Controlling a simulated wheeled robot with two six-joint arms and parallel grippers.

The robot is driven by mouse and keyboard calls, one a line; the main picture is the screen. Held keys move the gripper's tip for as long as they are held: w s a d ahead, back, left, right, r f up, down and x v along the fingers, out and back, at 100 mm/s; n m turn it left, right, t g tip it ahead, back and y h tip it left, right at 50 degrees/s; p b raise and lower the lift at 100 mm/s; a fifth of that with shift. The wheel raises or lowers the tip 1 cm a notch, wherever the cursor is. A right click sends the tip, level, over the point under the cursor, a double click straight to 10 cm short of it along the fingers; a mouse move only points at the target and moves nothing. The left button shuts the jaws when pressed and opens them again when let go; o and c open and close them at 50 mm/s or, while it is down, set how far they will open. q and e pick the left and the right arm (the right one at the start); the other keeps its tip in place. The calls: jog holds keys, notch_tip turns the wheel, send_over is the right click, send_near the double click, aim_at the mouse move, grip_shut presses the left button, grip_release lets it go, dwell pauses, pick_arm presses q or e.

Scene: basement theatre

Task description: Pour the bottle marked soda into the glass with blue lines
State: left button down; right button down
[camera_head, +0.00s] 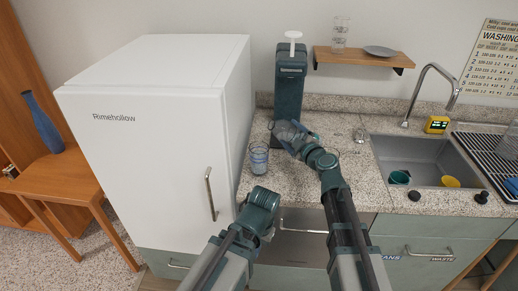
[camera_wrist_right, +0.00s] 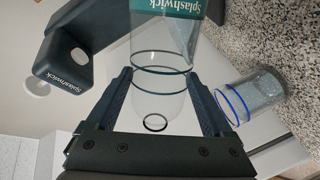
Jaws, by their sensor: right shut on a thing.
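My right gripper (camera_head: 292,136) is shut on a clear bottle (camera_wrist_right: 165,58) with dark rings and a green label reading "Splashwick"; no word "soda" is legible. In the head view the bottle (camera_head: 285,130) looks tilted, above the counter in front of the dark soda machine. The glass with blue lines (camera_head: 258,158) stands upright on the counter near the fridge, left of and nearer than the bottle. It also shows in the right wrist view (camera_wrist_right: 250,96), to the right of the gripper and apart from the bottle. My left gripper (camera_head: 262,206) is in front of the counter; its fingers are unclear.
The dark soda machine (camera_head: 290,78) stands behind the bottle. A white fridge (camera_head: 150,130) rises at left. Clear glassware (camera_head: 360,134) stands on the counter (camera_head: 375,185) left of the sink (camera_head: 425,155). A shelf (camera_head: 360,58) hangs above. Counter beside the blue-lined glass is clear.

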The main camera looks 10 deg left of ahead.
jog(key=m, duration=0.1)
jog(key=a+f+m+b, duration=0.1)
jog(key=shift+s+f+m+y+b, duration=0.2)
jog(key=shift+m+y+b, duration=0.1)
jog(key=shift+m, duration=0.1)
jog(key=shift+r+m, duration=0.25)
jog(key=shift+m, duration=0.35)
jog(key=shift+w+d+r+m+p, duration=0.2)
jog(key=shift+r+m+p, duration=0.15)
jog(key=shift+m, duration=0.25)
jog(key=m, duration=0.1)
jog(key=m+b, duration=0.1)
jog(key=m, duration=0.1)
jog(key=shift+d+r+y, duration=0.1)
jog(key=shift+d+y, duration=0.15)
jog(key=shift+y, duration=0.15)
jog(key=shift+m+t+b, duration=0.3)
jog(key=shift+m+b, duration=0.15)
jog(key=shift+m, duration=0.65)
